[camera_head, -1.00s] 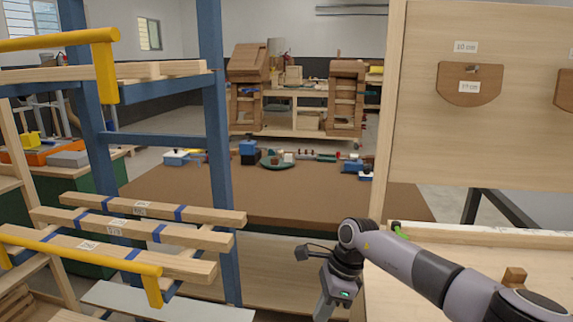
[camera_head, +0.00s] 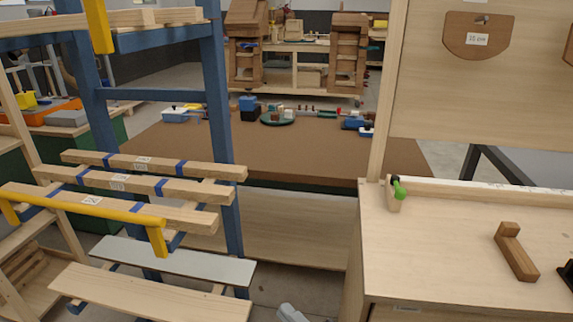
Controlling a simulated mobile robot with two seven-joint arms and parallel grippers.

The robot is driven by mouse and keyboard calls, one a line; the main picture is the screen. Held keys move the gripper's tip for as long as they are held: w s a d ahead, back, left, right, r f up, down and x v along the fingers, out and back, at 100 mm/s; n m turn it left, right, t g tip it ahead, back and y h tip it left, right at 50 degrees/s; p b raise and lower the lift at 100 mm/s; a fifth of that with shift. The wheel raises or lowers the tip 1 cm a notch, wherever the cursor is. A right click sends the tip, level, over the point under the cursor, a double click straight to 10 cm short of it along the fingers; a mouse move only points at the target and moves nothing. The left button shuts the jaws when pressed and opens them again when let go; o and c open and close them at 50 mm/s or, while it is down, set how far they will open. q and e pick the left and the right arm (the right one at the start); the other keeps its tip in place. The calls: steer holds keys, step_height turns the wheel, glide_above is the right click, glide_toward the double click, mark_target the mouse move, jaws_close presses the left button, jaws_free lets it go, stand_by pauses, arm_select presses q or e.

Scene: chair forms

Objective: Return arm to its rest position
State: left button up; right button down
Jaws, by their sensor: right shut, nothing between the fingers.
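Only a small grey piece of my right gripper (camera_head: 290,313) shows, at the bottom edge of the head view, over the floor gap between the rack and the wooden bench. It is shut and holds nothing that I can see. The rest of my right arm is out of the frame. My left gripper is not in view.
A blue rack with labelled wooden slats (camera_head: 150,190) and a yellow bar (camera_head: 90,207) stands at left. A wooden bench (camera_head: 440,240) with an L-shaped wooden piece (camera_head: 515,252) is at right. A brown table (camera_head: 290,155) with small objects lies ahead.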

steer(key=s+d+f+m+g+h, duration=0.2)
steer(key=s+d+f+m+h, duration=0.3)
steer(key=s+d+m, duration=0.3)
steer(key=s+d+f+m+g+h, duration=0.1)
steer(key=s+d+f+m+h, duration=0.4)
steer(key=d+m, duration=0.5)
steer(key=s+d+f, duration=0.1)
steer(key=s+f, duration=0.1)
steer(key=s, duration=0.1)
steer(key=shift+d+g, duration=0.25)
steer(key=shift+g, duration=0.15)
steer(key=shift+s+d, duration=0.1)
